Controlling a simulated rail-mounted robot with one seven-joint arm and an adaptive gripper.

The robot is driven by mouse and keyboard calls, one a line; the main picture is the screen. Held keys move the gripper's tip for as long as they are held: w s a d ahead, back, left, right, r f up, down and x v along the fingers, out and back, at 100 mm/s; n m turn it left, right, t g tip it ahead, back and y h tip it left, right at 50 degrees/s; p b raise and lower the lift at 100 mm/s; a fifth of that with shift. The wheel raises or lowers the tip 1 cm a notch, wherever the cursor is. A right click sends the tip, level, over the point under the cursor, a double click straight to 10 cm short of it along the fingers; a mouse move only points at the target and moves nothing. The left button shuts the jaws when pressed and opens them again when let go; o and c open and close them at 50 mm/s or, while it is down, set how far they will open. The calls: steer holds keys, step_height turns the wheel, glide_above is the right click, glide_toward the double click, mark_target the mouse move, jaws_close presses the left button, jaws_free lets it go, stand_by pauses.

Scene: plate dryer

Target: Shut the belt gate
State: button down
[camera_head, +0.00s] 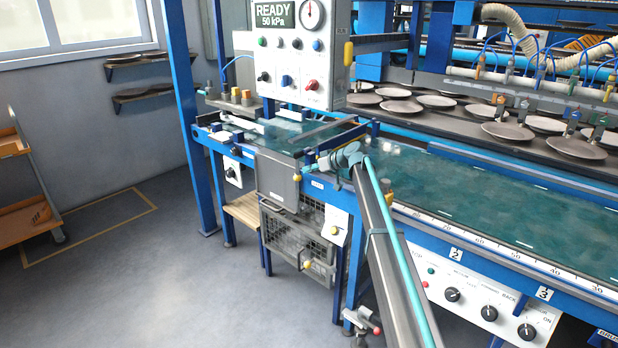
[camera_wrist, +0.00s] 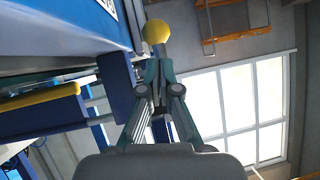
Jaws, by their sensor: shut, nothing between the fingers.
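My gripper (camera_head: 318,163) is at the near edge of the belt, beside the blue frame. Its fingers point left. In the wrist view the fingertips (camera_wrist: 157,72) are together and hold nothing. A yellow ball knob (camera_wrist: 155,32) shows just past the fingertips; I cannot tell whether they touch it. A dark blue block (camera_wrist: 115,82) stands close on the left of the fingers. A dark bar (camera_head: 325,134) lies across the green belt (camera_head: 470,195) just behind my gripper and looks like the belt gate. My gripper and arm hide its near end.
A control panel (camera_head: 292,62) stands behind the belt. A grey box (camera_head: 276,180) and a wire basket (camera_head: 285,240) sit below the belt frame. Grey plates (camera_head: 507,131) lie on the far rack. The floor (camera_head: 150,270) at left is clear, with an orange cart (camera_head: 25,200) beyond.

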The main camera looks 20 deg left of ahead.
mark_target(300, 156)
step_height(300, 156, up, 6)
steer(key=shift+r, duration=0.2)
stand_by(0.4)
